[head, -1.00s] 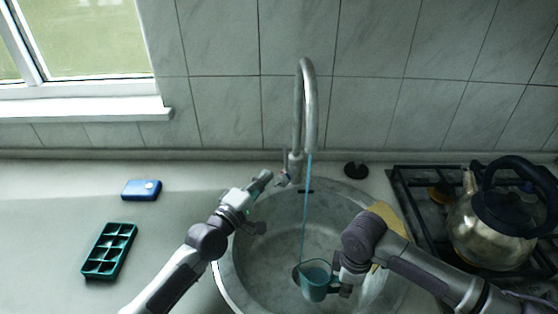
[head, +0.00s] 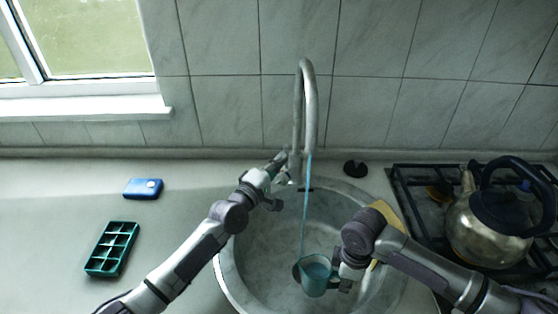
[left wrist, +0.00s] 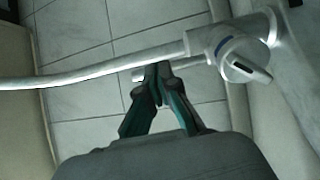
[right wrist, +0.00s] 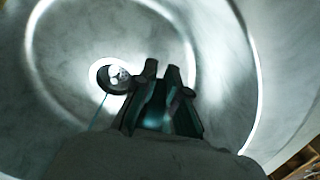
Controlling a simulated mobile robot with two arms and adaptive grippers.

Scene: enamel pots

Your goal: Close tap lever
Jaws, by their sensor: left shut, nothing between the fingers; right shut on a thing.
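The tap (head: 310,90) is a tall curved grey spout at the back of the sink, with a blue water stream running from it. In the left wrist view its body (left wrist: 242,55) is at the upper right, and a thin rod that looks like the tap lever (left wrist: 190,63) sticks out left. My left gripper (head: 278,160) is shut and empty beside the tap's base; its tips (left wrist: 158,72) overlap the rod, and I cannot tell if they touch. My right gripper (head: 343,277) is shut on a teal cup (head: 317,276) under the stream; its fingers (right wrist: 160,75) show in the right wrist view.
The round sink (head: 228,270) lies below both arms. A yellow sponge or cloth (head: 388,214) is at its right rim. A kettle (head: 485,225) stands on the stove at right. A blue box (head: 143,188) and green ice tray (head: 112,248) lie on the left counter. A black plug (head: 355,168) lies behind.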

